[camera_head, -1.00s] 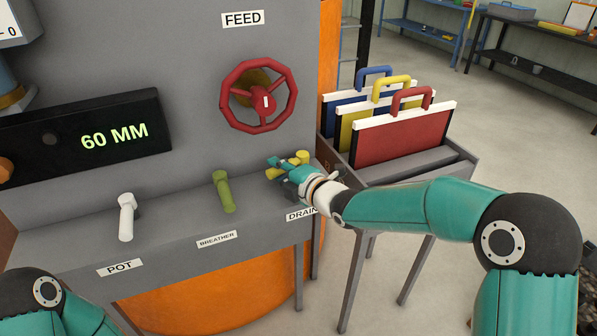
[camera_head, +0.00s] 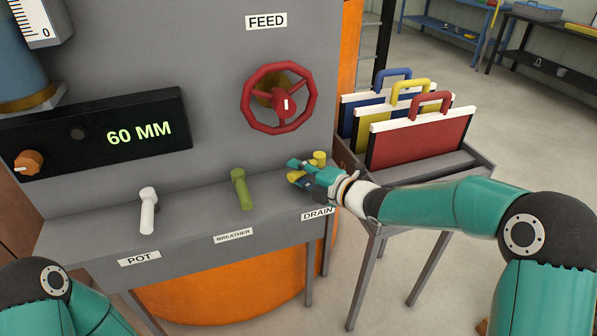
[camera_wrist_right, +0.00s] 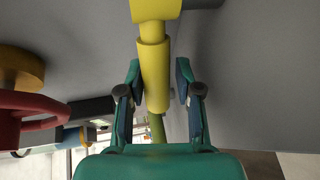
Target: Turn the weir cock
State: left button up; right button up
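No label in view reads "weir". A yellow cock (camera_head: 319,158) stands on the grey ledge above the DRAIN label; it also shows in the right wrist view (camera_wrist_right: 154,75). My right gripper (camera_head: 300,172) is at this cock. In the right wrist view its two fingers (camera_wrist_right: 158,95) are spread on either side of the yellow handle, with gaps visible. In the head view the gripper hides part of the cock. A green cock (camera_head: 242,188) stands above the BREATHER label and a white cock (camera_head: 147,210) above the POT label. My left gripper is out of view.
A red FEED handwheel (camera_head: 279,98) is on the grey panel above the yellow cock. A display (camera_head: 95,132) reads 60 MM and has an orange knob (camera_head: 29,162). A rack (camera_head: 430,168) with blue, yellow and red-handled boards stands close to the right.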

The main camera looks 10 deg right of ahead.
jog(key=shift+o, duration=0.9)
jog(key=shift+s+r, duration=0.1)
jog(key=v, duration=1.1)
jog(key=shift+s+d, duration=0.3)
jog(key=shift+s, duration=0.05)
